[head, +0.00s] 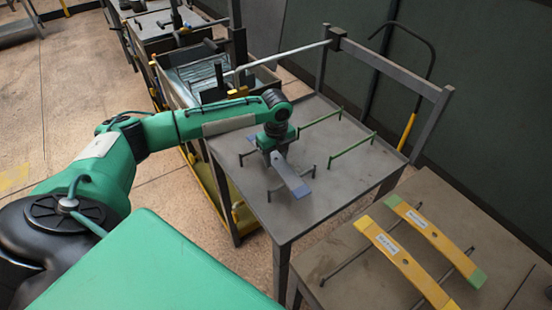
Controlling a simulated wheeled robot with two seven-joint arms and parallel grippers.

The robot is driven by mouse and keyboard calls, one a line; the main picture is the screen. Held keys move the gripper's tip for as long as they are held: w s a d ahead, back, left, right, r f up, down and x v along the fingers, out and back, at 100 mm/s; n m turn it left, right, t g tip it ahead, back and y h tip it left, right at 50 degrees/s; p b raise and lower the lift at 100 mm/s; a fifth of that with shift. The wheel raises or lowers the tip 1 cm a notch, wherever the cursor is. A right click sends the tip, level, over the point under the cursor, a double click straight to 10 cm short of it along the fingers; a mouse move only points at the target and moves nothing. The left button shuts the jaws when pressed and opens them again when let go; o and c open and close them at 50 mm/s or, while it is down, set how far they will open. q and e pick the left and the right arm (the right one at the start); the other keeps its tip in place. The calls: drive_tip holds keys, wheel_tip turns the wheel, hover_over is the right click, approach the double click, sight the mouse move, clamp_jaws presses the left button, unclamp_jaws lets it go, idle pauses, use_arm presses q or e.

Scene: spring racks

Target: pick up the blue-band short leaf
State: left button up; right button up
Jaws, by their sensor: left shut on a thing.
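The blue-band short leaf (290,177) is a short grey strip with a blue end, in the middle of the head view. It lies at a slant over the grey metal table (335,185), by a low dark rack bar. My left gripper (276,156) points down over the leaf's far part and is shut on it. The gripper hides that part of the leaf. I cannot tell whether the leaf touches the rack or is just above it. My right gripper is out of view.
Two green-topped rack bars (352,145) stand empty on the table's right half. A pale horizontal bar (275,59) crosses behind. A cluttered cart (185,80) stands behind.

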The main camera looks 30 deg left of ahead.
use_arm(q)
drive_tip(key=shift+r, duration=0.25)
